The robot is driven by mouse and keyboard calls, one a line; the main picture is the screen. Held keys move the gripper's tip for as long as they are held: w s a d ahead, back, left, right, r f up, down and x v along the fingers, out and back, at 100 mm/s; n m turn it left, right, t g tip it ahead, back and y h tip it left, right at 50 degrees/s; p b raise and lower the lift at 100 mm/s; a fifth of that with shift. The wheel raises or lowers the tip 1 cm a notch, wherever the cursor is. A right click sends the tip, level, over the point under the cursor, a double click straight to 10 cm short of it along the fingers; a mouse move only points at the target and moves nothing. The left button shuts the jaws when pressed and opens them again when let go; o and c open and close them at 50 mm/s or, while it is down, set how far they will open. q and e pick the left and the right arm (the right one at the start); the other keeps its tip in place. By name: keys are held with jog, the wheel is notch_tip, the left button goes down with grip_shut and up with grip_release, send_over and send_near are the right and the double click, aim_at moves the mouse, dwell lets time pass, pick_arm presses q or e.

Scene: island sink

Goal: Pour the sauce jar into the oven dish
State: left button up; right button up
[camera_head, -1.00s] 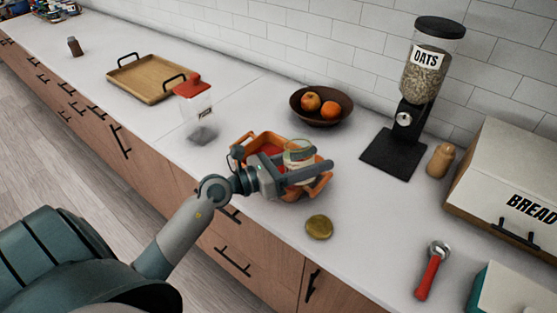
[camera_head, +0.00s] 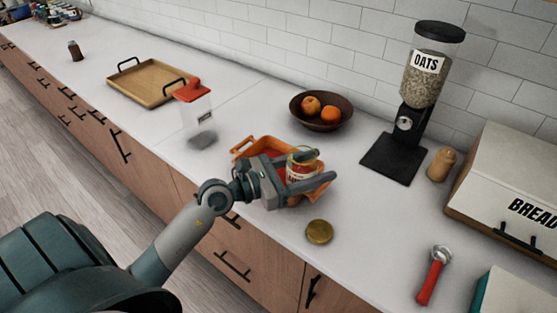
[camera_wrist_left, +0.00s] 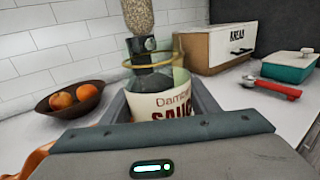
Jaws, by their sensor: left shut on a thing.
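My left gripper (camera_head: 310,172) is shut on the sauce jar (camera_head: 301,165), a glass jar with a pale label and red lettering. The jar stands about upright, open at the top, over the right part of the orange oven dish (camera_head: 262,139). In the left wrist view the jar (camera_wrist_left: 165,100) sits between the fingers, its upper glass clear and see-through. Red shows inside the dish; my gripper and the jar hide much of it. The gold lid (camera_head: 319,231) lies on the counter in front. My right gripper is not in view.
A clear container with a red lid (camera_head: 197,112) stands left of the dish. A fruit bowl (camera_head: 322,122) is behind it, an oats dispenser (camera_head: 408,120) to the right. A red-handled tool (camera_head: 433,275) lies front right. The counter around the lid is clear.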

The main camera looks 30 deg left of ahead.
pick_arm(q)
notch_tip(320, 180, up, 4)
jog(key=p, duration=0.3)
jog(key=shift+r, duration=0.25)
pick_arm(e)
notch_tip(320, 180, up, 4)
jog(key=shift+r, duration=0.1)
pick_arm(q)
jog(key=shift+f, duration=0.15)
jog(key=shift+s+d+f, duration=0.15)
jog(key=shift+f, duration=0.05)
jog(key=s+d+f+n+y+b, duration=0.1)
jog(key=s+d+f+b, duration=0.2)
jog(key=s+f+b, duration=0.1)
jog(key=shift+s+t, duration=0.4)
jog(key=shift+s, duration=0.2)
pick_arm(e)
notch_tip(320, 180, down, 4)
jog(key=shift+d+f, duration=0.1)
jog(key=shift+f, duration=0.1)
pick_arm(q)
jog(key=shift+y, duration=0.3)
